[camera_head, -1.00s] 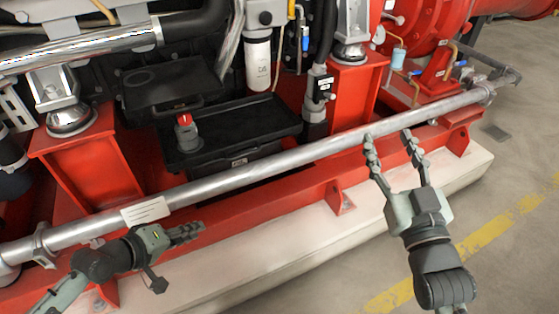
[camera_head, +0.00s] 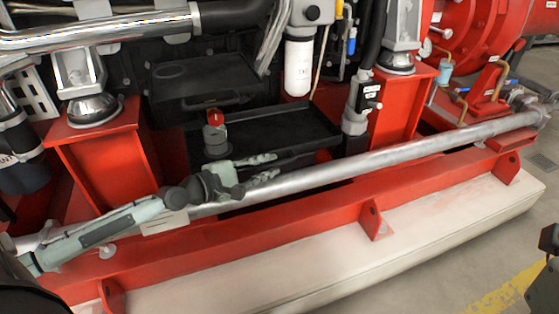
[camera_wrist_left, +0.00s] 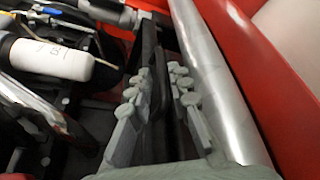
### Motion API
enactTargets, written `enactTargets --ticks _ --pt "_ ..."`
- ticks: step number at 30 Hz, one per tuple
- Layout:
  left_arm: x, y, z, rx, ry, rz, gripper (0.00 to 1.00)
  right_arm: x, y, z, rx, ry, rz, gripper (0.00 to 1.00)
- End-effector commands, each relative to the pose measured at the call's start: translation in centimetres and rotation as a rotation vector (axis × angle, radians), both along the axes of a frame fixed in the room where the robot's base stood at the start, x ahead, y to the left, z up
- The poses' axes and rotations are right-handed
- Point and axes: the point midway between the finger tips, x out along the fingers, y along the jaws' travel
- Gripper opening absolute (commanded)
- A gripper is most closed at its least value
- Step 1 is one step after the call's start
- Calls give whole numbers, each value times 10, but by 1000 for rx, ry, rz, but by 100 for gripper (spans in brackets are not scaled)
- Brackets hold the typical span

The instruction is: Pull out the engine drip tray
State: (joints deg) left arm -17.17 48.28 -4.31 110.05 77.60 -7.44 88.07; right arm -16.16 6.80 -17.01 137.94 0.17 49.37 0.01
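The black engine drip tray (camera_head: 315,124) sits low under the engine, behind the silver pipe, and its front edge is partly hidden by my left gripper. My left gripper (camera_head: 277,166) reaches over the pipe at the tray's front side, its two fingers pointing right. In the left wrist view, the gripper (camera_wrist_left: 158,72) is open, with a black edge, seemingly the tray's rim, running between the fingers. Gaps show beside that edge; I cannot tell whether either finger touches it.
The long silver pipe (camera_head: 400,158) runs across the front, close to my left gripper. A red-topped grey fitting (camera_head: 215,135) stands at the tray's left. Red supports (camera_head: 395,108) flank the tray. A white filter (camera_head: 298,66) hangs above. Open floor lies at the front right.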

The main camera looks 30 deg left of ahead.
Motion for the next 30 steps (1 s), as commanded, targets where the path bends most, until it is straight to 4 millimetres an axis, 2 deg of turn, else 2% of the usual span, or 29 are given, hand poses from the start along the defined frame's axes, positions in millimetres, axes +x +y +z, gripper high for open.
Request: enactTargets --ticks 3,7,18,23,30 --pt "16 -7 -3 -3 -2 0 19 0 0 -2 3 7 -1 51" --pt "27 -12 -7 -1 -1 0 19 0 0 -1 2 6 -1 51" --pt "32 -14 -9 2 2 -2 19 0 0 -1 2 6 -1 51" --pt "32 -14 -9 1 2 -3 0 0 0 -1 2 6 -1 51" --pt "32 -14 -9 1 2 -3 0 0 0 -1 2 6 -1 51"
